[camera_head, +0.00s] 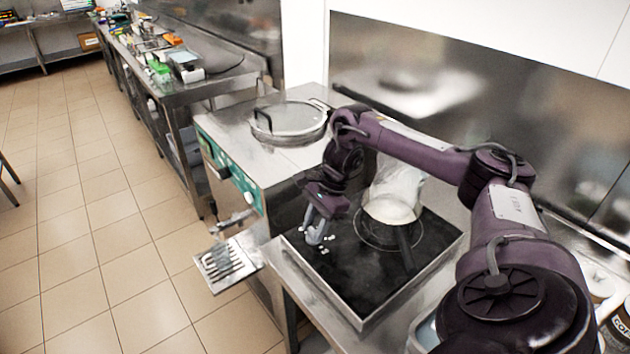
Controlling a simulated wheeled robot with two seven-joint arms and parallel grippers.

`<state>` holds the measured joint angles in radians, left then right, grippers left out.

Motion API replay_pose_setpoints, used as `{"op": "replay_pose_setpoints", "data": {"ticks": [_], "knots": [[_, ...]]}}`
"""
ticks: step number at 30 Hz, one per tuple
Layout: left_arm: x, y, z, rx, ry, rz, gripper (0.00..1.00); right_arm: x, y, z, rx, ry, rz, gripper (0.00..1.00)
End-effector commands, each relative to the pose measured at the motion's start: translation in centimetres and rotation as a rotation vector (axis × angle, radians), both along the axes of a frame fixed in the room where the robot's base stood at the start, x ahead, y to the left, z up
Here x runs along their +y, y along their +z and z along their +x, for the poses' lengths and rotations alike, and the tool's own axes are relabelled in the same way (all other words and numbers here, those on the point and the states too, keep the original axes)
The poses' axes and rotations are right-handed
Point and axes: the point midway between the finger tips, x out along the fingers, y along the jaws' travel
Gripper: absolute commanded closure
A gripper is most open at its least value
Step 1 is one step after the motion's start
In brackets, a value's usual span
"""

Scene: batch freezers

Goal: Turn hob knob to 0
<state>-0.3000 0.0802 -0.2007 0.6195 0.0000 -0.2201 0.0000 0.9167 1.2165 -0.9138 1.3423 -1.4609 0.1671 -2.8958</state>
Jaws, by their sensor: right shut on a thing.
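The hob (350,277) is a black glass plate in a steel frame on the counter, right of centre. My right gripper (314,238) points down at its left part, beside small white markings. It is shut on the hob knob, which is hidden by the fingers. The knob's setting cannot be read. My left gripper is not in view.
A pan (391,210) stands on the hob behind my gripper, its dark handle pointing forward. A batch freezer (232,172) with a round lid (290,118) stands left of the hob. A slotted drip tray (227,262) juts out in front of it.

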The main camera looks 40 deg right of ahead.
Motion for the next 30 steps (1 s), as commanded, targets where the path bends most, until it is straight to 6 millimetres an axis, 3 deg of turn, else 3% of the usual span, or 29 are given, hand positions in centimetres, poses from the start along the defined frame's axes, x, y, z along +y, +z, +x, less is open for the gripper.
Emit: {"op": "replay_pose_setpoints", "data": {"ticks": [23,24,28,30], "knots": [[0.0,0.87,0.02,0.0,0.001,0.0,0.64,-0.19,0.21,0.26,-0.008,0.098,-0.002,0.88],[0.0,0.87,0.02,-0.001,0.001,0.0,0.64,-0.19,0.21,0.26,-0.008,0.098,-0.002,0.62],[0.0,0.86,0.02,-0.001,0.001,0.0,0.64,-0.14,0.16,0.21,-0.006,0.099,-0.002,0.45],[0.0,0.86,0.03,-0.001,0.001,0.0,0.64,-0.12,0.12,0.18,-0.005,0.099,-0.002,0.44]]}}
